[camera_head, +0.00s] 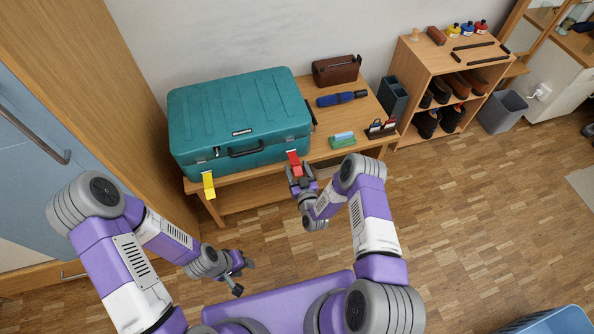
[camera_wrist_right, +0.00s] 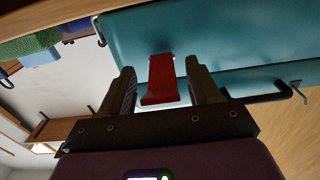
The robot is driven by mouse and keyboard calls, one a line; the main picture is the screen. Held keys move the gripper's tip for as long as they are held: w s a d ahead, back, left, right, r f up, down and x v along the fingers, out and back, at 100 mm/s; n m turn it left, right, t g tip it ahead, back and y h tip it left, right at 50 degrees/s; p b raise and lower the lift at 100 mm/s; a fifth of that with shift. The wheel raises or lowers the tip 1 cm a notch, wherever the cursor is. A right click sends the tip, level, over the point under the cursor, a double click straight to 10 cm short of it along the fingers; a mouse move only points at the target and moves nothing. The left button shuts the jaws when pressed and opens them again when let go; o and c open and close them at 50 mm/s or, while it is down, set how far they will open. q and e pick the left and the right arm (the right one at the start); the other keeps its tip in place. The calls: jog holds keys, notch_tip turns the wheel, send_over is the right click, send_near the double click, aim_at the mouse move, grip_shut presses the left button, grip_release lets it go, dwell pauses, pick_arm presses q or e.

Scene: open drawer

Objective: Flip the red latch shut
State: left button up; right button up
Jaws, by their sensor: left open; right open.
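A teal hard case (camera_head: 240,112) stands closed on a wooden bench against the wall. The red latch (camera_head: 294,161) is on its front face at the right end and sticks outward, away from the case. A yellow latch (camera_head: 208,184) hangs at the left end of the front. My right gripper (camera_head: 299,174) is open at the red latch. In the right wrist view the red latch (camera_wrist_right: 160,80) lies between the two spread fingers, with a gap on each side. My left gripper (camera_head: 239,275) is open and empty, low over the floor, away from the case.
The case's dark handle (camera_head: 246,150) is between the latches. A green and blue block (camera_head: 342,140), a blue umbrella (camera_head: 341,98) and a brown bag (camera_head: 336,70) are on the bench to the right. A shoe shelf (camera_head: 453,80) stands further right.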

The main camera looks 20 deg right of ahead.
jog(key=shift+c, duration=0.2)
grip_shut()
dwell(0.3)
